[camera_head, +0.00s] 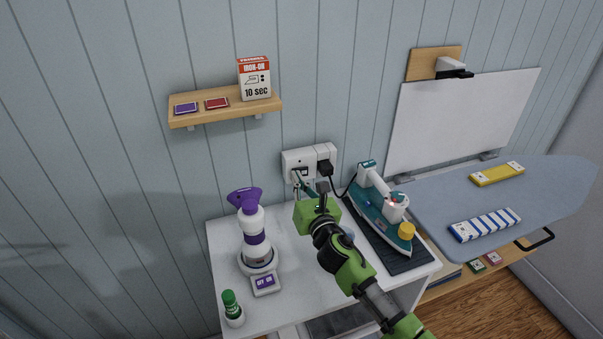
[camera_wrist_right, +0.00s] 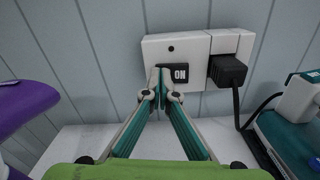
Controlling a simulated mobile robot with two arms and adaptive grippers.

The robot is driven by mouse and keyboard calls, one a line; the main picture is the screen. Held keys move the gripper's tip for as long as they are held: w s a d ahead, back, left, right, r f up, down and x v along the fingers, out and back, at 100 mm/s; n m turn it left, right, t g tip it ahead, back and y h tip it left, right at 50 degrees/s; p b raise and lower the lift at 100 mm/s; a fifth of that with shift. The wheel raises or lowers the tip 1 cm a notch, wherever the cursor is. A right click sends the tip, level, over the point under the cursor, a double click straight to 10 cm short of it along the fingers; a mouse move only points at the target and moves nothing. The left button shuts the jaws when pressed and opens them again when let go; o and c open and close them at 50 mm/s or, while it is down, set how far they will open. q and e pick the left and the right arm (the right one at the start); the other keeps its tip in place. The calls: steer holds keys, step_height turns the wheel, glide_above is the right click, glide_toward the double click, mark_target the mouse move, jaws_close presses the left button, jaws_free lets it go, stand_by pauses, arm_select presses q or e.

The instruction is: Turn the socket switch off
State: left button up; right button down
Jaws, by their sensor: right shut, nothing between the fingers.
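The white wall socket (camera_head: 291,157) is on the blue panelled wall above the white table. In the right wrist view the socket plate (camera_wrist_right: 152,48) carries a black switch (camera_wrist_right: 180,73) showing the word ON. A black plug (camera_wrist_right: 228,70) sits in its right half. My right gripper (camera_head: 299,181) is shut and empty at the socket's lower front. In the wrist view its fingertips (camera_wrist_right: 164,84) cover the left part of the switch; I cannot tell whether they touch it. My left gripper is not in view.
A teal iron (camera_head: 376,207) rests on a dark mat right of my arm, its cord running to the plug. A purple-and-white steamer (camera_head: 253,230) stands left on the white table (camera_head: 225,255). A shelf (camera_head: 222,112) is above; an ironing board (camera_head: 440,205) is at right.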

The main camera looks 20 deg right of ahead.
steer(key=shift+s, duration=0.1)
steer(key=s+p, duration=0.1)
steer(key=s, duration=0.3)
steer(key=shift+s+d, duration=0.1)
steer(key=shift+s, duration=0.3)
stand_by(0.4)
